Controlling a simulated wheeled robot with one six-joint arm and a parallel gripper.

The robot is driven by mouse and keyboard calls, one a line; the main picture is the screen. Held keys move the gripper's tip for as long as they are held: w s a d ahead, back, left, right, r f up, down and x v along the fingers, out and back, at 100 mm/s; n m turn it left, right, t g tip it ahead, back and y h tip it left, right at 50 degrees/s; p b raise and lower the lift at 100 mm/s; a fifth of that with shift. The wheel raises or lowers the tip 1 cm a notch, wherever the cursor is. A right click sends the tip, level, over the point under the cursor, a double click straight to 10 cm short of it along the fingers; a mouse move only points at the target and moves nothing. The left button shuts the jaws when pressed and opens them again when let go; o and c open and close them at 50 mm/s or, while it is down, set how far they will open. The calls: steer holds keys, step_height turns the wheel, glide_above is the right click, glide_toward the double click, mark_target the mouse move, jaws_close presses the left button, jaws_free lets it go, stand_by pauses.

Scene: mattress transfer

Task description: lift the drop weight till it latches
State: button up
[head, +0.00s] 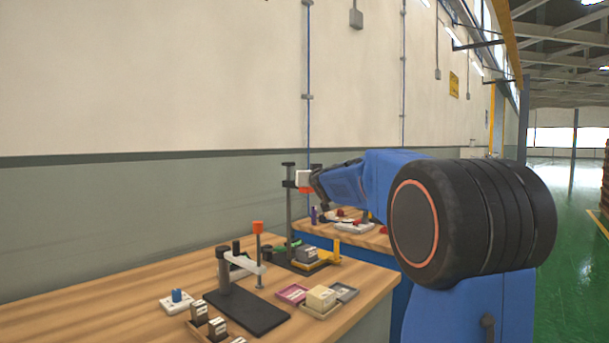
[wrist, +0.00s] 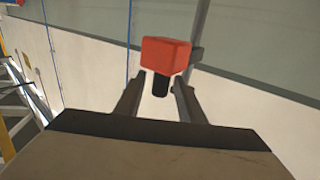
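A red block with a short dark stem, seemingly the drop weight, shows in the wrist view (wrist: 166,56). My gripper (wrist: 160,80) is open, one finger on each side of the dark stem, with gaps visible on both sides. In the head view my gripper (head: 316,184) is at the post's upper part, right beside the weight. Depth between fingers and stem is hard to tell. Any latch is too small to make out.
The wooden table (head: 120,305) holds a lever press with an orange knob (head: 258,227), a blue-topped white box (head: 177,300) and small trays (head: 293,293). A second table (head: 380,240) with small parts stands behind. The wall (head: 100,200) lies beyond the post.

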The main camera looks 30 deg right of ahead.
steer(key=v, duration=1.4)
steer(key=shift+s, duration=0.4)
